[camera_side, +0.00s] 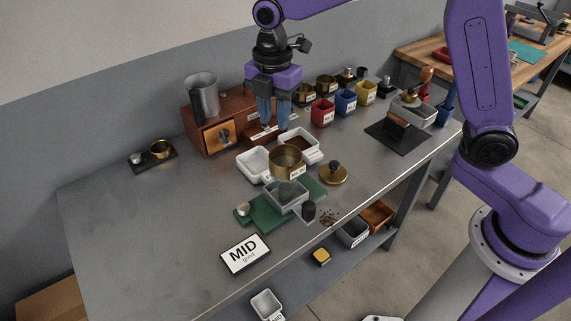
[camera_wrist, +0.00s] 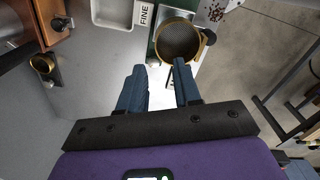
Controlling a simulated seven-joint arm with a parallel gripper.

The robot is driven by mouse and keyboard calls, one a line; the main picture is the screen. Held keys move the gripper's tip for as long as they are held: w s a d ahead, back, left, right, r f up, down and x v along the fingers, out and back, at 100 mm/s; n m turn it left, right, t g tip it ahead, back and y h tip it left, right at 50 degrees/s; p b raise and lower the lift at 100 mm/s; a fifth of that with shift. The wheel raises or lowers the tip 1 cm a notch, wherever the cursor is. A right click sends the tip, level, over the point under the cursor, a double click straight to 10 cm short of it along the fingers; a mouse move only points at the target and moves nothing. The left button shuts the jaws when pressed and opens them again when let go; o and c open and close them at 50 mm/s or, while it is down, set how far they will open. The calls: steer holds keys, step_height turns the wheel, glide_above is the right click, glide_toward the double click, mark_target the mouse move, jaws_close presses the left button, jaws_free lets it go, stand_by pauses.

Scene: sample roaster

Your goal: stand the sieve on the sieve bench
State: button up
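The sieve (camera_side: 286,162) is a round brass pan with a small white label. In the wrist view the sieve (camera_wrist: 179,41) shows a dark mesh inside and a brass side tab. The green sieve bench (camera_side: 268,221) bears a grey tray (camera_side: 287,196). The sieve appears just behind and above this tray; whether it rests on the bench I cannot tell. My gripper (camera_side: 273,126) points down, behind and above the sieve. In the wrist view my gripper (camera_wrist: 158,68) has its blue fingers apart, with nothing between them.
White trays (camera_side: 253,164) stand close behind the sieve. A brass lid (camera_side: 333,173) lies to its right. A wooden grinder (camera_side: 209,126) stands at the back left.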

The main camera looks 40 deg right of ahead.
glide_toward(285, 163)
steer(key=shift+w+a+f, duration=0.65)
steer(key=shift+w+f, duration=0.05)
steer(key=shift+w, duration=0.2)
steer(key=shift+w+a+f, duration=0.15)
steer(key=shift+a+f, duration=0.05)
steer(key=shift+f, duration=1.15)
steer(key=shift+w+a+f, duration=0.15)
steer(key=shift+f, duration=1.2)
jaws_close()
